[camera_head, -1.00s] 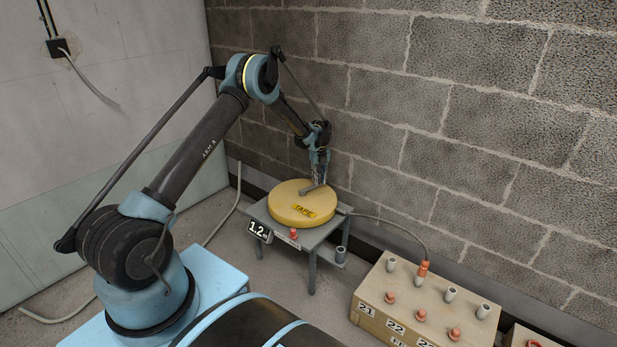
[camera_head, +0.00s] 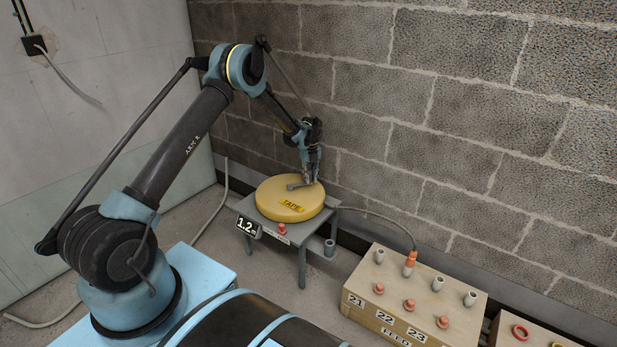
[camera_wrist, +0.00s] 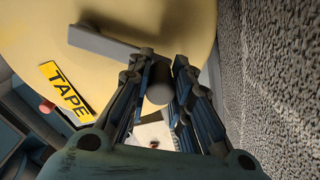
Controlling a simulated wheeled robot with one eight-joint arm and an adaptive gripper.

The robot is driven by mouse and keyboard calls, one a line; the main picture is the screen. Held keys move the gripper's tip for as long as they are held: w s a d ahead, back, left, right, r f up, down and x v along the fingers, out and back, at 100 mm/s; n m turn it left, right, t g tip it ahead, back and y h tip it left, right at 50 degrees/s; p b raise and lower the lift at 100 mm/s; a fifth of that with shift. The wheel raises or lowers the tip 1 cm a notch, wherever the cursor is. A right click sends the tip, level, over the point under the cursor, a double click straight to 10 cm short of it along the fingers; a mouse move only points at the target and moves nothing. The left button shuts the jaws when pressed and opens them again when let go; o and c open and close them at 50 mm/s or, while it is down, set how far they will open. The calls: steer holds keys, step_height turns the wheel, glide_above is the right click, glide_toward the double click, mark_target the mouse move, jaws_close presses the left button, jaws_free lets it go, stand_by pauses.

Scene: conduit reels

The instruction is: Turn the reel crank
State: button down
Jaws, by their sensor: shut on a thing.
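The yellow reel (camera_head: 272,203), a flat disc marked TAPE, lies on a grey stand (camera_head: 262,228) by the block wall. Its grey crank (camera_head: 297,186) is a flat bar across the top, and its arm (camera_wrist: 100,42) also shows in the wrist view. My gripper (camera_head: 313,180) reaches down over the right part of the reel. In the wrist view my gripper (camera_wrist: 160,72) is shut on the dark round crank handle (camera_wrist: 160,90), with a finger on either side. The fingers partly hide the handle.
A sign reading 1.2 m (camera_head: 248,227) and a red knob (camera_head: 282,228) are at the stand's front. A wooden feed box (camera_head: 385,325) with several pegs stands to the right, joined to the stand by a cable (camera_head: 385,217). The block wall (camera_head: 400,120) is close behind the reel.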

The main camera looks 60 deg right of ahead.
steer(key=c, duration=1.4)
jaws_free()
step_height(320, 180, up, 12)
steer(key=shift+f, duration=0.1)
